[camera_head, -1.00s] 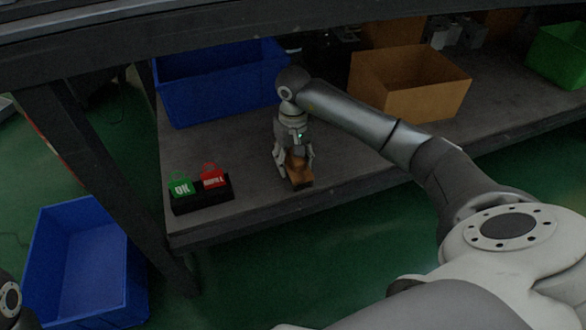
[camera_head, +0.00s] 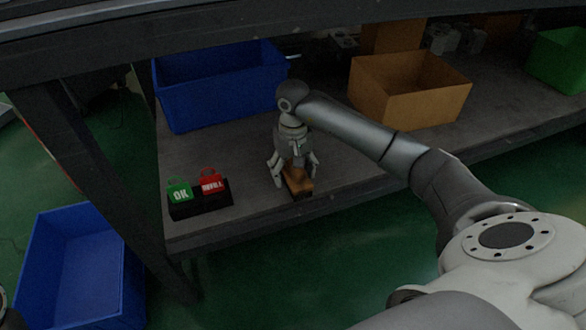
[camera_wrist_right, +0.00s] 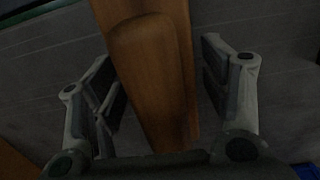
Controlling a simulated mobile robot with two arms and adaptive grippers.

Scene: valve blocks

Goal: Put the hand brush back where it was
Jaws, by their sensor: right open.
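The hand brush (camera_head: 297,181) is a brown wooden piece lying on the grey shelf near its front edge, to the right of the tag holder. In the right wrist view its wooden body (camera_wrist_right: 152,75) runs between the fingers, with a gap showing on both sides. My right gripper (camera_head: 296,184) is open and points down over the brush, one finger on each side of it. It also shows open in the right wrist view (camera_wrist_right: 160,95). The bristles are hidden. My left gripper is not in view.
A black holder (camera_head: 203,204) with a green OK tag (camera_head: 180,192) and a red tag (camera_head: 211,183) stands left of the brush. A blue bin (camera_head: 215,92) and a tan box (camera_head: 408,92) stand behind. Another blue bin (camera_head: 80,270) is on the floor, lower left.

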